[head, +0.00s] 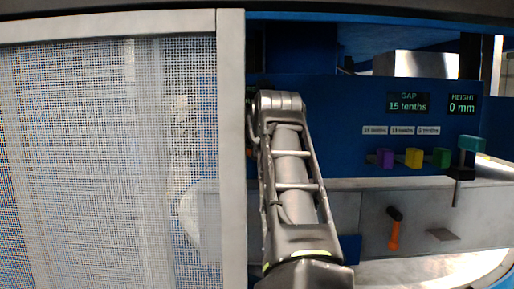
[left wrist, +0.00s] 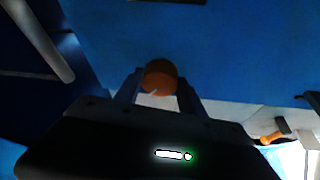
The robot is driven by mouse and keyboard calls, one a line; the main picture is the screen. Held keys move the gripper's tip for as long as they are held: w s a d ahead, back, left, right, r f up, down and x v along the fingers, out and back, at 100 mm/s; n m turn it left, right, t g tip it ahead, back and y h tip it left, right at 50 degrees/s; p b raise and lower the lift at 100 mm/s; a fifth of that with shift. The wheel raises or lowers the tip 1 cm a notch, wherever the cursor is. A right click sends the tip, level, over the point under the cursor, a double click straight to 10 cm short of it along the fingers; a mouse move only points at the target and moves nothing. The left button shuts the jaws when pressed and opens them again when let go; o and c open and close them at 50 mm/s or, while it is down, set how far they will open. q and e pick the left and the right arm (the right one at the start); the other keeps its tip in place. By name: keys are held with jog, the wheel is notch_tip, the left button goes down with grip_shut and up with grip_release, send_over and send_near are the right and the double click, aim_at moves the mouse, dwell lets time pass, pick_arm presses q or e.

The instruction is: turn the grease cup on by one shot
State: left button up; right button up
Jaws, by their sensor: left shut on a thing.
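The grease cup (left wrist: 160,74) shows in the left wrist view as a round orange-brown cap against the blue machine face, with a small pale mark at its lower edge. My left gripper (left wrist: 157,91) has one finger on each side of the cap and is shut on it. In the head view my arm reaches up the middle to the blue panel, and it hides the cup and the fingertips. My right gripper is in neither view.
A mesh guard (head: 230,150) fills the left of the head view. Displays read GAP 15 tenths (head: 407,103) and HEIGHT 0 mm (head: 462,104). An orange-handled tool (head: 394,235) is at lower right.

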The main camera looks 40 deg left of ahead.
pick_arm(q)
jog(key=c, duration=0.6)
jog(key=m+t+y+b, duration=0.1)
jog(key=m+y+b, duration=0.1)
jog(key=m+b, duration=0.3)
jog(key=m+t+y+b, duration=0.2)
jog(key=m+b, duration=0.4)
jog(key=m, duration=0.7)
jog(key=f+m+t+y+b, duration=0.1)
jog(key=m+t+y+b, duration=0.1)
jog(key=m+b, duration=0.4)
jog(key=shift+f+m+y, duration=0.1)
jog(key=shift+m+y, duration=0.3)
jog(key=shift+m, duration=1.3)
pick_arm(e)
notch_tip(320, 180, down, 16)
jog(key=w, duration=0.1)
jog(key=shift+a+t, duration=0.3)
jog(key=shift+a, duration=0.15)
